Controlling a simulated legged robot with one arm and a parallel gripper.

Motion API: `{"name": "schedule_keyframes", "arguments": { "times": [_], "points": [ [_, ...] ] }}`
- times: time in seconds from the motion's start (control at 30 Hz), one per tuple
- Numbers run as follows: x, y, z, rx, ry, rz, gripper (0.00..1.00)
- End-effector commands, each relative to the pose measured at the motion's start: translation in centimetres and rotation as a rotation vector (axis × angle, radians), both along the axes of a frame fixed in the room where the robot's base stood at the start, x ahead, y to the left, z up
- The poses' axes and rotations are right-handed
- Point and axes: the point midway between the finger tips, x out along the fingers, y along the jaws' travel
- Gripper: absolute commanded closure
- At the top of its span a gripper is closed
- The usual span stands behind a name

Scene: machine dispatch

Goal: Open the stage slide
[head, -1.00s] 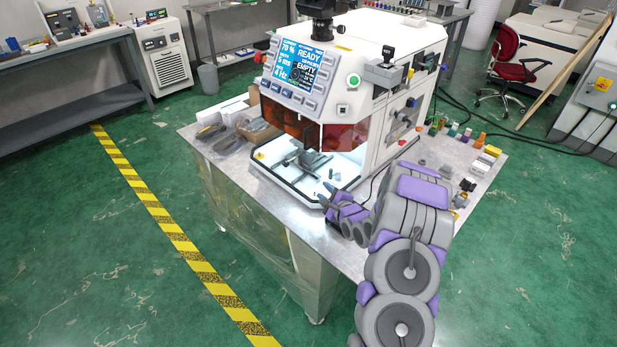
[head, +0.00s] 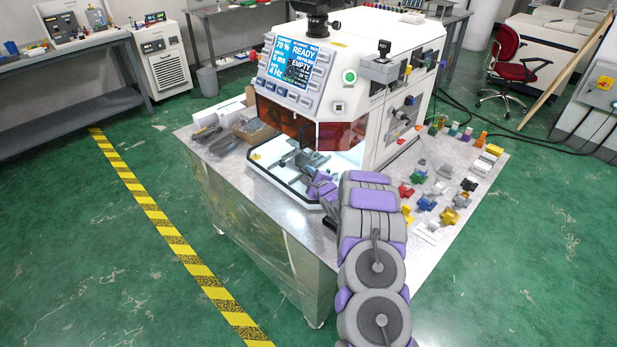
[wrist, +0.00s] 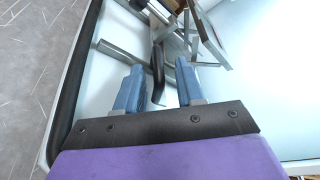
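The stage slide (head: 297,160) is a grey metal mechanism low inside the white machine's front opening. In the wrist view its metal bars and plates (wrist: 182,22) are at the top, with a dark curved handle (wrist: 157,72) pointing toward me. My gripper (head: 317,184) reaches into the front of the opening. In the wrist view my gripper (wrist: 158,84) is open, its two blue fingers apart on either side of the handle in the picture. I cannot tell whether they touch it. My arm hides part of the opening's right side in the head view.
The white machine (head: 395,60) has an orange window (head: 290,125) above the opening and a display (head: 291,62). A dark rim (wrist: 75,75) edges its white floor. Small colored parts (head: 430,200) lie on the table to the right of my arm. Boxes (head: 232,115) stand left.

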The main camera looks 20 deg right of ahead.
Motion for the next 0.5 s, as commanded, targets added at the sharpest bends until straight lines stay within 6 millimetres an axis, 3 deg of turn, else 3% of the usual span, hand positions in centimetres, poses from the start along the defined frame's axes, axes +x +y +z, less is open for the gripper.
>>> {"name": "schedule_keyframes", "arguments": {
  "times": [0.3,0.5],
  "points": [
    [0.20,0.40,0.07,-0.003,0.000,0.002,0.62],
    [0.20,0.09,0.02,0.000,-0.001,0.001,0.81]
  ]
}}
